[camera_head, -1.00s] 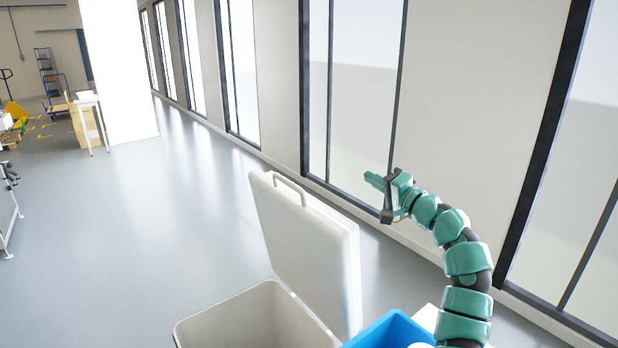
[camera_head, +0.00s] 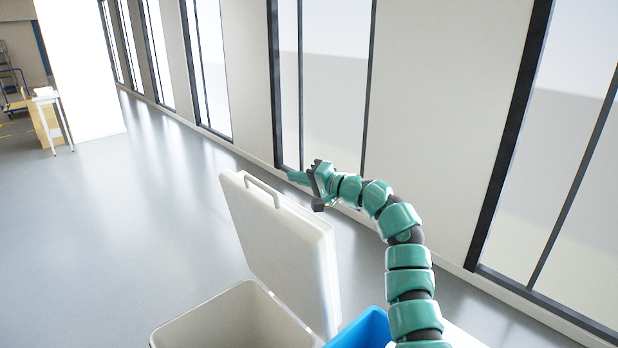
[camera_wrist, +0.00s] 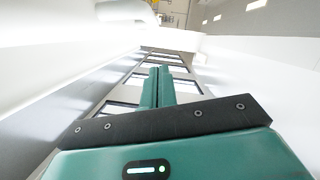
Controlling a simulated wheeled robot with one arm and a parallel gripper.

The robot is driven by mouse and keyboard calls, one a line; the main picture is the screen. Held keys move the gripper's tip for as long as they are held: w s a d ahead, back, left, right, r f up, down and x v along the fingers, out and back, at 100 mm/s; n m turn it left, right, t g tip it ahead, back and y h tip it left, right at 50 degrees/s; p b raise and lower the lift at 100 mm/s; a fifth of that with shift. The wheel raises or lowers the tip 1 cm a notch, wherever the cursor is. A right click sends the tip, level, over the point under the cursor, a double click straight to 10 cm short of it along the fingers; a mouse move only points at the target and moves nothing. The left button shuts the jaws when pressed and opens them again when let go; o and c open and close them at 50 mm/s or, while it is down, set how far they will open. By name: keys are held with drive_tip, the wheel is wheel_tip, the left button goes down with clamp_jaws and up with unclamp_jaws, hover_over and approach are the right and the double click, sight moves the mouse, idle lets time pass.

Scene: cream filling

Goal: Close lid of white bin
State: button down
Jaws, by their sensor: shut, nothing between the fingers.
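The white bin (camera_head: 190,327) stands open at the bottom of the head view. Its lid (camera_head: 282,252) is hinged up and leans back, with a handle (camera_head: 263,189) along its top edge. My gripper (camera_head: 297,178) is above and behind the lid, on its right side, and points left. It looks apart from the lid. It is shut and empty; the wrist view also shows its fingers (camera_wrist: 157,87) together. The lower part of the bin is out of frame.
A blue bin (camera_head: 362,329) stands right beside the white bin. A windowed wall (camera_head: 430,110) runs behind my arm. A small white table (camera_head: 47,98) is far off at the left. The floor left of the bin is clear.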

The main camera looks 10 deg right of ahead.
sight(282, 202)
drive_tip(key=shift+w+a+f, duration=0.1)
drive_tip(key=shift+w+a, duration=0.35)
drive_tip(key=shift+a, duration=0.1)
drive_tip(key=shift+a+p, duration=0.25)
drive_tip(key=shift+p, duration=0.05)
drive_tip(key=shift+s+a+f+p, duration=0.35)
drive_tip(key=shift+s+a+p, duration=0.2)
drive_tip(key=shift+s+a, duration=0.2)
drive_tip(key=shift+s+a+f+p, duration=0.3)
drive_tip(key=shift+s+a+f, duration=0.05)
drive_tip(key=shift+a, duration=0.2)
drive_tip(key=shift+a, duration=0.1)
